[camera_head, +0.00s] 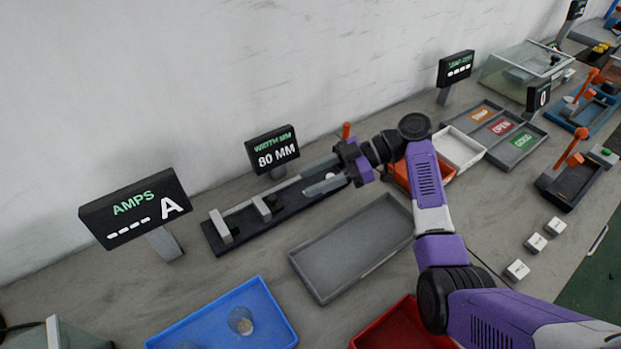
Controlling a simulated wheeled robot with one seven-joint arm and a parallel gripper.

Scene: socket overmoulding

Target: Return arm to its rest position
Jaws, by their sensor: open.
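My arm, purple, white and black, comes in from the lower right and bends toward the back of the bench. My gripper (323,175) is at its end, with two grey fingers pointing left and spread apart. It is above the right part of a black width gauge (272,226) with grey upright blocks. I see nothing held between the fingers. The right end of the gauge is partly hidden by my gripper.
An empty grey tray (328,283) lies in front of the gauge. A blue tray (276,308) with round clear items is at the front, beside a red tray (388,338). An orange bin (402,174) and white tray (471,151) stand close behind my arm. An amps display (133,209) stands left.

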